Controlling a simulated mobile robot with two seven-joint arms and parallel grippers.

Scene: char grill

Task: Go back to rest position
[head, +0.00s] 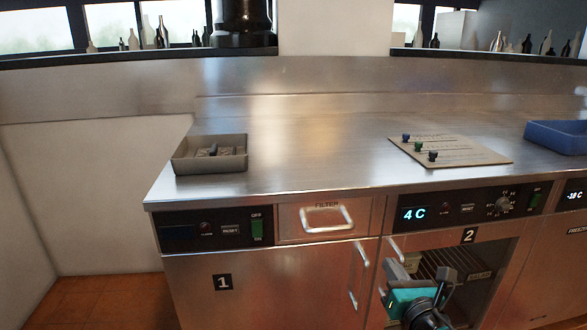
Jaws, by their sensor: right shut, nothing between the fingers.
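My right gripper (441,292), teal and black, is low at the bottom of the head view, in front of the opening of cabinet 2 (490,290). It is shut and empty. Its lower part runs out of the frame at the bottom. My left gripper is not in view.
Cabinet 2 is open, with a wire rack (440,264) and a salad label inside. The steel counter (300,150) holds a grey tray (212,166) with a small dark item, a board (455,152) with several coloured knobs, and a blue bin (556,138). The counter's middle is clear.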

